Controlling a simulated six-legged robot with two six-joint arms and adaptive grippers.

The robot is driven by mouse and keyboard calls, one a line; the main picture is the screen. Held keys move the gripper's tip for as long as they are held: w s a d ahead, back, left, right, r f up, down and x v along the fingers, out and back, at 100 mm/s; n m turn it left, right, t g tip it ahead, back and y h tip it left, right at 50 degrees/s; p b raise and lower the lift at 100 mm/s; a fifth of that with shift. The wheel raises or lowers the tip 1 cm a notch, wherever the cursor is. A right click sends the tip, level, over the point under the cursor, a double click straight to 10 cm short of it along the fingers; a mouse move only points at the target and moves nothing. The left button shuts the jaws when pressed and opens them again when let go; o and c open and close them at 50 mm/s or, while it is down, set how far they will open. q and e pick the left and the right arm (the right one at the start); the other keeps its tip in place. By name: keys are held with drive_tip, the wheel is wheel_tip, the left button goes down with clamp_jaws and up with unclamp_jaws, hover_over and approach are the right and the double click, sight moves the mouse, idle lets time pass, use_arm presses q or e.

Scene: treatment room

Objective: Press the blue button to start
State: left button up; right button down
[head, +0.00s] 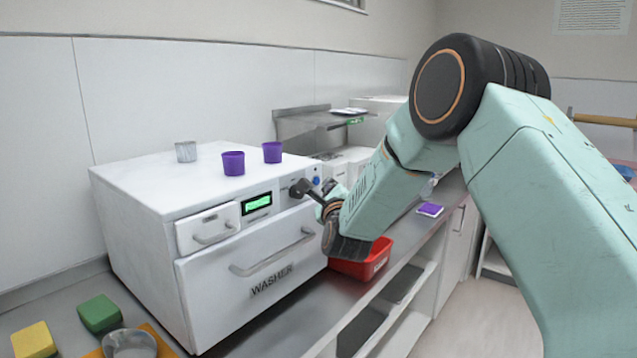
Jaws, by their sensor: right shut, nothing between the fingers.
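The white washer (160,245) stands on the steel counter, with a lit green display (257,204) on its front panel. The blue button (316,181) is a small round spot at the right end of that panel. My right gripper (297,189) is shut and empty. Its dark tip is at the panel, just left of and slightly below the blue button. I cannot tell whether the tip touches the panel. The tip does not cover the button. My left gripper is not in view.
Two purple cups (233,163) and a grey cup (186,152) stand on the washer. A red bin (352,264) sits on the counter right of it, below my wrist. Green (99,313) and yellow (33,340) blocks and a metal bowl (129,345) are at front left.

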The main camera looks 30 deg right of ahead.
drive_tip(key=shift+w+a, duration=0.15)
idle(0.3)
idle(0.4)
drive_tip(key=shift+w+b, duration=0.25)
drive_tip(key=shift+b, duration=0.2)
drive_tip(key=shift+w, duration=0.1)
